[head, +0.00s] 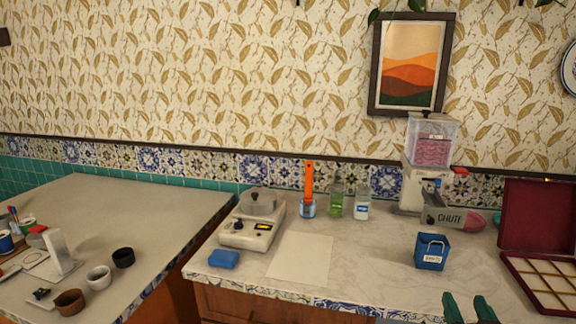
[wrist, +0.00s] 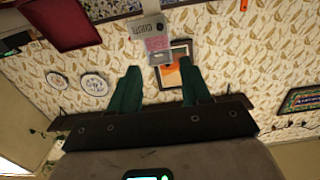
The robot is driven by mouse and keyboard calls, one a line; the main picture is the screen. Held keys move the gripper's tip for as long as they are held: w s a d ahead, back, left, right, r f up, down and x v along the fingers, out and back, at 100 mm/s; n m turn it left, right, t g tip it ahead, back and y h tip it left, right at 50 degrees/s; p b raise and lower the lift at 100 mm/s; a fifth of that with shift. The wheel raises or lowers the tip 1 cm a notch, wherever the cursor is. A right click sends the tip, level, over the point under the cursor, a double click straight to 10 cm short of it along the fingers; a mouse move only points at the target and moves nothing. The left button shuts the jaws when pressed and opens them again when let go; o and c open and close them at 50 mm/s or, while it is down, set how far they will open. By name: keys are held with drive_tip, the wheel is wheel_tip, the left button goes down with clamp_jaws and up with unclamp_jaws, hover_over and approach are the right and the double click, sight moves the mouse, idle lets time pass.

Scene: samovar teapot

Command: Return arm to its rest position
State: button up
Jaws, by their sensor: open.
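My gripper (head: 469,306) shows at the bottom edge of the head view, right of centre, as two green fingers held apart. In the wrist view my gripper (wrist: 160,80) is open, with nothing between the fingers. That view is upside down. It looks past the fingers at the patterned wall and the framed orange picture (wrist: 177,62). The rest of my arm is out of the head view. In the head view the fingers appear in front of the counter's front edge, below the blue bin (head: 432,253), and touch nothing that I can see.
The marble counter (head: 350,285) holds a hotplate (head: 250,232) with a metal pot, a blue sponge (head: 223,259), bottles (head: 337,200), a chute dispenser (head: 428,165) and an open burgundy box (head: 540,220). Cups (head: 98,277) stand on the left table. The counter's front middle is clear.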

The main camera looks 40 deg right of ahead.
drive_tip(key=w+a+f+n+g+y, duration=0.15)
drive_tip(key=a+f+y, duration=0.3)
drive_tip(key=f, duration=0.45)
drive_tip(key=a+f+n+g+y, duration=0.3)
drive_tip(key=a+f+y, duration=0.15)
drive_tip(key=f, duration=0.45)
drive_tip(key=s+a+f+n+g+y, duration=0.4)
drive_tip(key=s+a+f+n+g, duration=0.1)
drive_tip(key=a+f, duration=0.4)
drive_tip(key=s+a+g, duration=0.1)
drive_tip(key=a, duration=0.1)
drive_tip(key=shift+s+a, duration=0.35)
drive_tip(key=shift+s, duration=0.05)
